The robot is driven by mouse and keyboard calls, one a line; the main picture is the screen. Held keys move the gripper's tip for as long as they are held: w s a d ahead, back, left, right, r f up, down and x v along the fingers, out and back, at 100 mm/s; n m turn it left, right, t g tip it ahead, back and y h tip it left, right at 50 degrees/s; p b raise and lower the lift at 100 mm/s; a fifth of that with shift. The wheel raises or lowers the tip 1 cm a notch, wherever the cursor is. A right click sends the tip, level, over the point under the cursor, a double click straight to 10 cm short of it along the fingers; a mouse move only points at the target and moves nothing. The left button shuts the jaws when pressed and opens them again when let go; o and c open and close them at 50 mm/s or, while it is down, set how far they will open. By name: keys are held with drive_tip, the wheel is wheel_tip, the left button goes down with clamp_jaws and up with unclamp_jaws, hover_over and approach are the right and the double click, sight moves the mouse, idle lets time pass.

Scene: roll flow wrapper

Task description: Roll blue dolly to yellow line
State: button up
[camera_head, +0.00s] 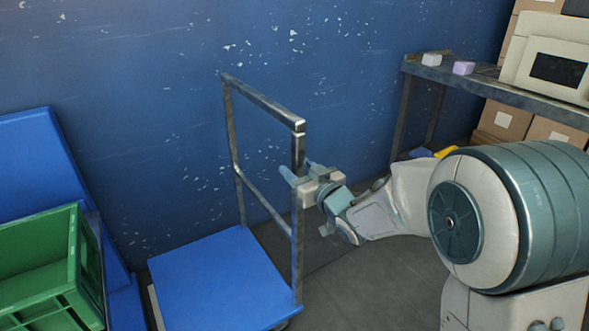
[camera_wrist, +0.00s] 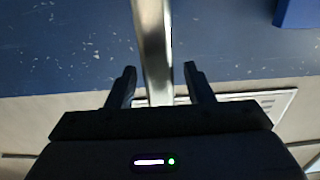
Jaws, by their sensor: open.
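The blue dolly (camera_head: 215,285) has a flat blue deck and a grey metal handle frame (camera_head: 262,104) standing upright at its back and right side. My gripper (camera_head: 299,174) is at the handle's near right post, a little below the top bar. In the wrist view, my gripper (camera_wrist: 160,80) is open, with one finger on each side of the metal post (camera_wrist: 153,45). Gaps show between the post and both fingers. The yellow line is not visible in either view.
A green crate (camera_head: 82,270) and blue panels (camera_head: 40,160) stand at the left. A blue scuffed wall (camera_head: 160,130) is behind the dolly. A metal shelf (camera_head: 500,92) with boxes is at the right. Dark floor (camera_head: 350,275) shows right of the deck.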

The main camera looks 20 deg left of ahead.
drive_tip(key=shift+x, duration=1.1)
clamp_jaws()
